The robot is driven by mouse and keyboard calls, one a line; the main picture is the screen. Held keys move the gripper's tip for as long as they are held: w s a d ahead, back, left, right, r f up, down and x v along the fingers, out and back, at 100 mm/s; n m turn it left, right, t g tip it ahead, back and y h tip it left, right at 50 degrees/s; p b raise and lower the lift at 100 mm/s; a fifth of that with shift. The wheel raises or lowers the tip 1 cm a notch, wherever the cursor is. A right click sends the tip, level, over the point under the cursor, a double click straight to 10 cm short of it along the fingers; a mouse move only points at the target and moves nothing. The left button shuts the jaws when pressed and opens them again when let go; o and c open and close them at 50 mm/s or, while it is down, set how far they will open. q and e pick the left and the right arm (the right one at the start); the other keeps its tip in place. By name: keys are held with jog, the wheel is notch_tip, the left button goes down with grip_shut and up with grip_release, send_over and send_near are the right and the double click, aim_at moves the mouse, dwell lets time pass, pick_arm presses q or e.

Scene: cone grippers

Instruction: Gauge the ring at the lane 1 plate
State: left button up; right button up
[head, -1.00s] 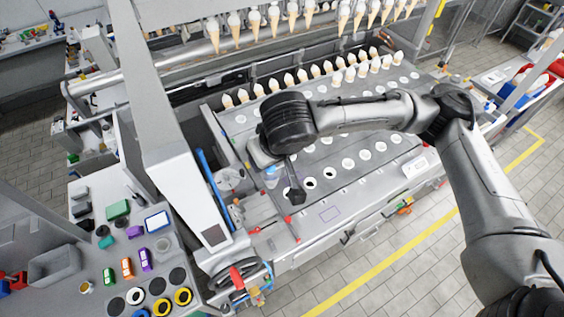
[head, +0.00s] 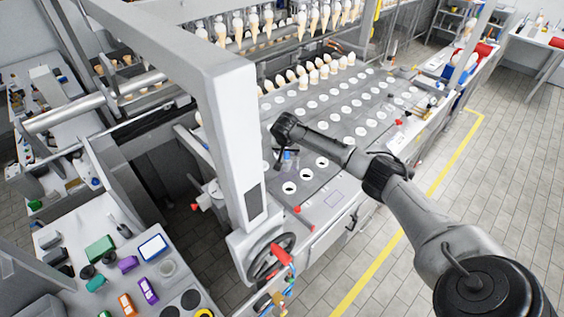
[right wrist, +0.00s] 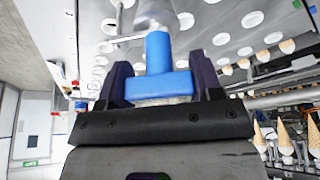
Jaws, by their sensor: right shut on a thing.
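My right gripper (head: 285,158) is shut on a blue T-shaped handle (right wrist: 156,72). In the right wrist view the handle sits between both dark fingers, with a pale, blurred round part beyond its far end. In the head view only a small bluish bit shows below my wrist, above the left end of the grey plate deck (head: 338,150). Rings line the deck's holes; one white ring with a dark centre (head: 289,187) lies just below the gripper, with similar ones to its right. I cannot tell which is lane 1, or whether the tool touches a ring. My left gripper is out of view.
A grey upright post (head: 238,140) stands close left of the gripper, with a handwheel (head: 270,257) at its foot. Cones (head: 325,70) stand along the deck's back, and more hang above. A side table (head: 115,265) with coloured blocks is at lower left.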

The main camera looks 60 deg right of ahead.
aim_at(290, 159)
jog(key=shift+s+d+f, duration=0.5)
jog(key=shift+d+f, duration=0.1)
jog(key=shift+f, duration=0.25)
jog(key=shift+f+b, duration=0.55)
jog(key=shift+b, duration=0.3)
notch_tip(290, 159, down, 3)
jog(key=b, duration=0.4)
jog(key=shift+f, duration=0.2)
notch_tip(290, 159, down, 6)
jog(key=b, duration=0.6)
jog(key=shift+r+b, duration=0.1)
jog(key=shift+b, duration=0.2)
jog(key=shift+f, duration=2)
